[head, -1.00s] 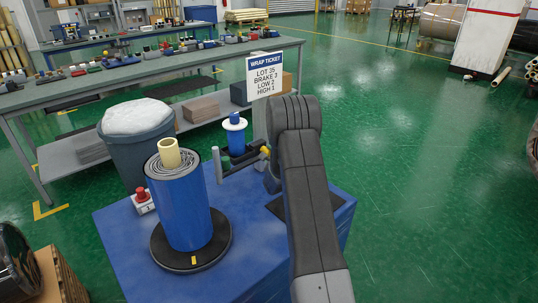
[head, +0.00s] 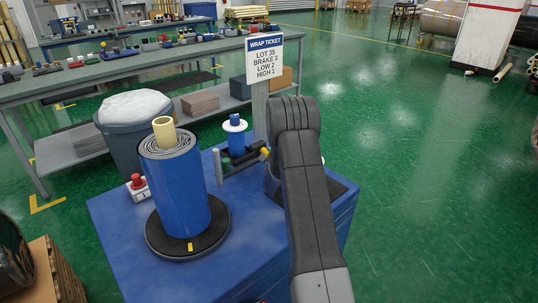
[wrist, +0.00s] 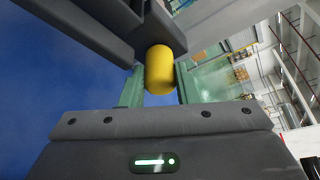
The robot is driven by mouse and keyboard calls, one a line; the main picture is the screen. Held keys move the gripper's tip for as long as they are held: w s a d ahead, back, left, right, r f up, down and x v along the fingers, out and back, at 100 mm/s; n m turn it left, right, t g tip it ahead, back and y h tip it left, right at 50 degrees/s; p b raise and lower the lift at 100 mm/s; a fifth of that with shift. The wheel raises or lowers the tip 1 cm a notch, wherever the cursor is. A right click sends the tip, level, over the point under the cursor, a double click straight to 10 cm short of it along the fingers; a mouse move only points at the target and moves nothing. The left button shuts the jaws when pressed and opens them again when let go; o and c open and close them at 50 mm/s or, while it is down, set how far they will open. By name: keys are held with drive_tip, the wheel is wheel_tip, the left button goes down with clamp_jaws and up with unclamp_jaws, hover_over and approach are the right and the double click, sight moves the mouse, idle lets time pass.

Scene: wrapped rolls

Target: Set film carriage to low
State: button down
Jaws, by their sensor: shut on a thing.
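The film carriage is a dark bracket (head: 243,162) beside a grey mast (head: 260,105), carrying a blue film spool (head: 236,143) with a white disc. A yellow knob (head: 265,154) is at its right end. In the wrist view the knob (wrist: 160,68) sits between the two green fingers of my gripper (wrist: 155,88), which is shut on it. Any height marks on the mast are not legible.
A blue wrapped roll (head: 180,195) stands on a black turntable (head: 215,235) on the blue base (head: 120,225). A red button (head: 137,182) is at its left. A grey bin (head: 125,150) and a long workbench (head: 90,85) stand behind.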

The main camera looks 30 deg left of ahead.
drive_tip(key=shift+f, duration=0.15)
drive_tip(key=c, duration=1.1)
unclamp_jaws()
wheel_tip(320, 180, up, 10)
drive_tip(key=shift+r, duration=0.15)
drive_tip(key=p+v, duration=0.1)
drive_tip(key=v, duration=1.5)
drive_tip(key=shift+f+p, duration=0.25)
drive_tip(key=shift+p, duration=0.05)
